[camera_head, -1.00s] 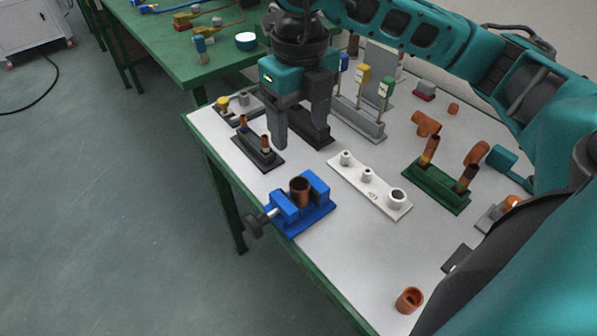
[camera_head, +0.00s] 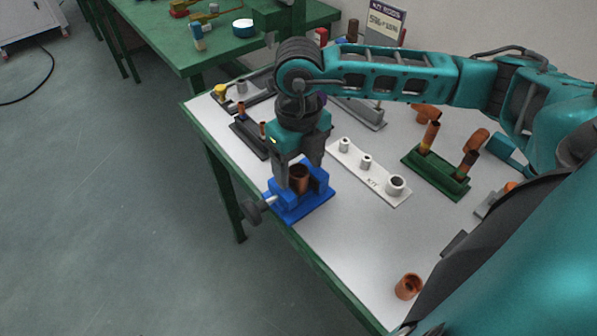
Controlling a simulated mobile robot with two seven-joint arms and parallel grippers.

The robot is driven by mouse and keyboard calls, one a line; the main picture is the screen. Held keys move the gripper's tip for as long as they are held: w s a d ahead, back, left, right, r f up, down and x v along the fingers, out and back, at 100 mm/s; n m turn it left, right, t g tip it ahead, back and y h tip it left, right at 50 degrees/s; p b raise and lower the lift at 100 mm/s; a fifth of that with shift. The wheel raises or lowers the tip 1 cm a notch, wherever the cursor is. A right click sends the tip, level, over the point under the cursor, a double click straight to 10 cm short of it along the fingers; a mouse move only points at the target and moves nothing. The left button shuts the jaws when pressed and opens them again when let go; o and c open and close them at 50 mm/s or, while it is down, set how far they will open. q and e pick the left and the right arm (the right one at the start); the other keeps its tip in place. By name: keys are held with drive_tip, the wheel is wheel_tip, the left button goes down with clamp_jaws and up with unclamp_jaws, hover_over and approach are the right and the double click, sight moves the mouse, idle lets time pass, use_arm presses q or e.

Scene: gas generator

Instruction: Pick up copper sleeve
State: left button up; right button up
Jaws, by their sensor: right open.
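A dark copper sleeve (camera_head: 299,179) stands upright in the blue vise (camera_head: 313,207) near the left edge of the white-topped table. My right gripper (camera_head: 300,162) points down right at the vise. Its fingers are open, one toward the left and one toward the right of the sleeve's top. I cannot tell whether they touch the sleeve. A second, short copper ring-like piece (camera_head: 408,286) stands alone near the table's front edge. My left gripper is not in view.
A white holder (camera_head: 372,183) with several white pegs lies right of the vise. A green stand (camera_head: 437,176) holds copper tubes farther right. A black rack (camera_head: 248,138) is behind the vise.

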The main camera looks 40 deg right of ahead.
drive_tip(key=shift+f, duration=0.2)
drive_tip(key=c, duration=1.2)
drive_tip(key=shift+o, duration=0.2)
drive_tip(key=shift+r, duration=0.1)
